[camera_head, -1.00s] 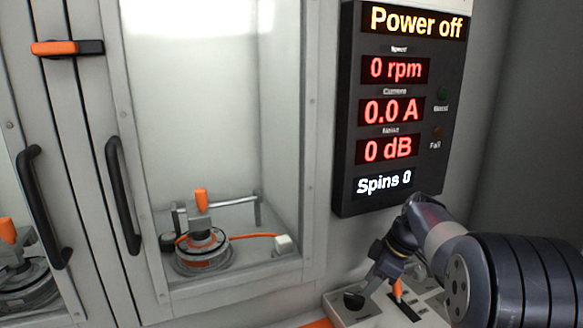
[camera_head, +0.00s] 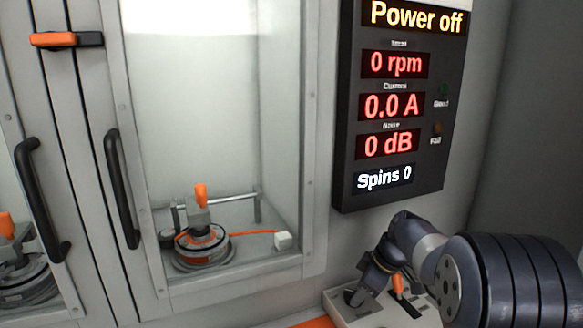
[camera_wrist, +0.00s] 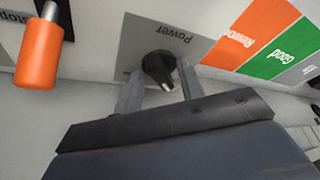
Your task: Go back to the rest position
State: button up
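My gripper (camera_head: 357,294) is low over the control panel (camera_head: 345,316) at the bottom right of the head view. In the wrist view my gripper (camera_wrist: 160,84) has its two grey fingers apart, one on each side of the black power knob (camera_wrist: 158,67). The fingers look open, with no clear grip on the knob. The knob sits on a grey plate marked "Power". In the head view the gripper largely hides the knob. The display (camera_head: 402,110) reads "Power off", 0 rpm, 0.0 A, 0 dB and "Spins 0".
An orange-tipped lever (camera_head: 397,284) stands close to the gripper; an orange handle (camera_wrist: 39,55) shows in the wrist view. Green "Good" (camera_wrist: 285,48) and orange "Rework" (camera_wrist: 243,35) areas lie beyond. A cabinet holds a hub motor (camera_head: 201,245) behind a door with a black handle (camera_head: 121,190).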

jog(key=shift+s+a+m+t+h, duration=0.15)
jog(key=shift+m+t+h, duration=0.25)
jog(key=shift+m, duration=1.05)
jog(key=shift+s+a+m+t+h, duration=0.15)
jog(key=shift+m+t+h, duration=0.25)
jog(key=shift+m, duration=1.05)
jog(key=shift+w, duration=0.1)
